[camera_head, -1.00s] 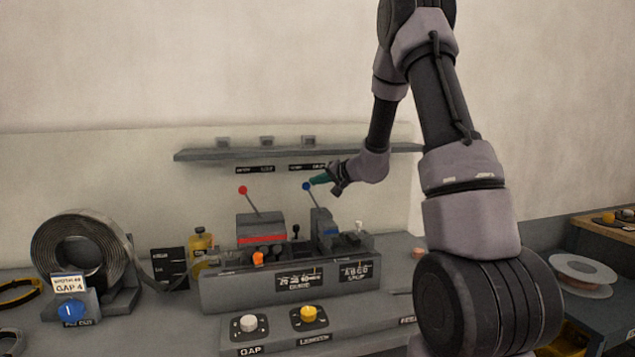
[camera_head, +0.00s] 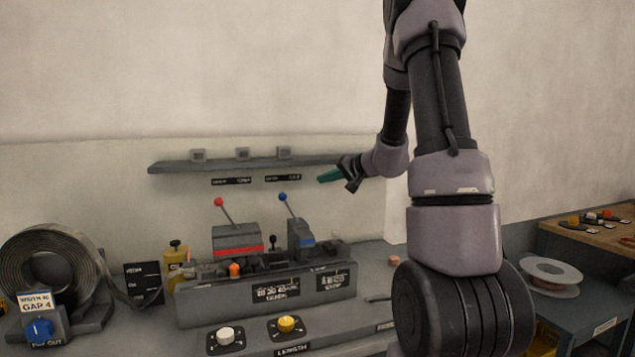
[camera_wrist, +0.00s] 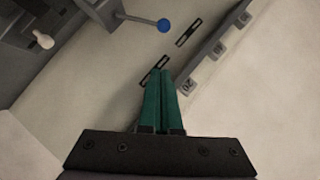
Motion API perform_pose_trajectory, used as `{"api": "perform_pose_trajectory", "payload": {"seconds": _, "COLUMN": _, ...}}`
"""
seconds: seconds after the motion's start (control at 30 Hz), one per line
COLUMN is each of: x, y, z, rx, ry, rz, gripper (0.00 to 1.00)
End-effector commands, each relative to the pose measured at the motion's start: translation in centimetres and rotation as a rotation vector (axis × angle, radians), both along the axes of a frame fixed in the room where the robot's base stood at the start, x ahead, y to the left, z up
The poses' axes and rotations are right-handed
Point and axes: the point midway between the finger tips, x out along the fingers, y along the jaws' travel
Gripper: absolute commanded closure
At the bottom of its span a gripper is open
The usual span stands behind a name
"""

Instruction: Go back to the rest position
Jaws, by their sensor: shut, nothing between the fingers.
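My gripper (camera_head: 328,176) has green fingers and is in front of the wall, just below the wall shelf and up to the right of the blue-knobbed lever (camera_head: 283,198). In the wrist view the green fingers of my gripper (camera_wrist: 163,75) lie together, with nothing between them. The blue lever knob (camera_wrist: 164,26) shows there beyond the fingertips, apart from them. My arm rises at the right of the head view and bends down to the gripper.
The grey machine (camera_head: 200,305) stands on the bench with a red-knobbed lever (camera_head: 219,203). A metal strip coil (camera_head: 40,262) is at left, a white spool (camera_head: 549,277) at right. The shelf (camera_head: 330,165) runs close above my gripper. The upper wall is clear.

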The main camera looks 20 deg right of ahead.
Motion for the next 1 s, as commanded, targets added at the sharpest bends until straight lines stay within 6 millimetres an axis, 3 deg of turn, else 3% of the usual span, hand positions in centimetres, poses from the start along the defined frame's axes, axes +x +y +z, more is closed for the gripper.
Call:
{"api": "perform_pose_trajectory", "payload": {"seconds": 0.47, "x": -0.1, "y": 0.0, "z": 0.1, "rx": 0.000, "ry": -0.001, "rz": 0.002, "gripper": 1.00}}
{"api": "perform_pose_trajectory", "payload": {"seconds": 0.57, "x": -0.8, "y": 0.9, "z": 0.9, "rx": 0.003, "ry": 0.008, "rz": 0.024, "gripper": 1.00}}
{"api": "perform_pose_trajectory", "payload": {"seconds": 0.67, "x": -3.1, "y": 3.4, "z": 2.7, "rx": 0.009, "ry": 0.042, "rz": 0.086, "gripper": 1.00}}
{"api": "perform_pose_trajectory", "payload": {"seconds": 0.77, "x": -7.1, "y": 7.0, "z": 5.0, "rx": 0.002, "ry": 0.109, "rz": 0.173, "gripper": 1.00}}
{"api": "perform_pose_trajectory", "payload": {"seconds": 0.9, "x": -14.1, "y": 10.8, "z": 7.1, "rx": -0.062, "ry": 0.228, "rz": 0.264, "gripper": 1.00}}
{"api": "perform_pose_trajectory", "payload": {"seconds": 1.0, "x": -19.1, "y": 12.2, "z": 7.7, "rx": -0.137, "ry": 0.307, "rz": 0.285, "gripper": 1.00}}
